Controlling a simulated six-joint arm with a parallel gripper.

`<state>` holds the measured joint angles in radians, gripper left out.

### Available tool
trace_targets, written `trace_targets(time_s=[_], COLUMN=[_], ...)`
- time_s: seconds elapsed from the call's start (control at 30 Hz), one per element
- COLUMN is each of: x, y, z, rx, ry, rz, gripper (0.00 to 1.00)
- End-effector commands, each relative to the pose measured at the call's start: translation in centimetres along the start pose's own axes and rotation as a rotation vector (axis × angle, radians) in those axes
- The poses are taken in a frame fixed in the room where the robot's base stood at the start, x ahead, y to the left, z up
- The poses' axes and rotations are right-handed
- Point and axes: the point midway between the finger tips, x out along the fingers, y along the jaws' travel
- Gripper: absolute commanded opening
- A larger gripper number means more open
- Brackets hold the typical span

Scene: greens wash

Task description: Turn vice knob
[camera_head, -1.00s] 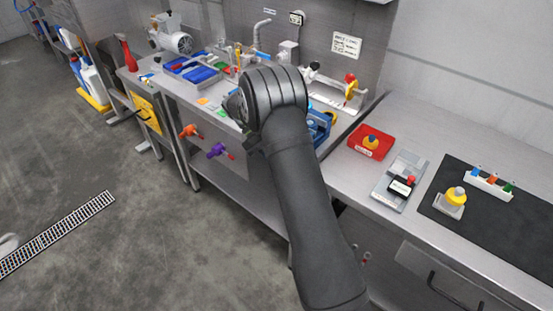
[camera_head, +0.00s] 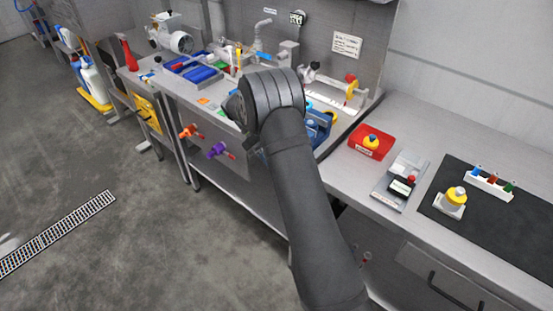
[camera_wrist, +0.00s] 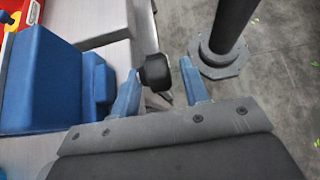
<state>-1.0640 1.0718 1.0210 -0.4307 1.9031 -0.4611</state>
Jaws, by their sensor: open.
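A blue vice (camera_wrist: 45,80) stands at the left of the wrist view. In the head view a blue part (camera_head: 322,124) that appears to be the vice shows beside my arm, partly hidden by it. A round black knob (camera_wrist: 157,72) shows in the wrist view, right of the vice and in front of a grey metal edge. My gripper (camera_wrist: 160,74) is open, with one blue finger left of the knob and the other to its right. The right finger stands apart from the knob; the left is close, and I cannot tell if it touches. In the head view my arm hides the gripper and knob.
The steel counter holds a red tray (camera_head: 371,141), a grey fixture with a black part (camera_head: 402,187) and a dark mat (camera_head: 500,229). An orange knob (camera_head: 188,131) and a purple knob (camera_head: 216,150) stick out from the bench front. Open floor lies in front.

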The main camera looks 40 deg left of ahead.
Motion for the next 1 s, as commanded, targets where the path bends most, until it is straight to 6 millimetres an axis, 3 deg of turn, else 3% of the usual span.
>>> trace_targets(time_s=[0.17,0.33,0.7,1.0], x=[-0.6,-2.5,0.8,2.3], y=[0.0,0.0,2.6,3.8], z=[0.8,3.4,11.2,14.9], rx=[0.001,0.002,0.003,0.001], ry=[0.002,0.004,0.001,0.000], rz=[0.001,0.002,-0.001,0.000], gripper=[0.42,0.42,0.42,0.42])
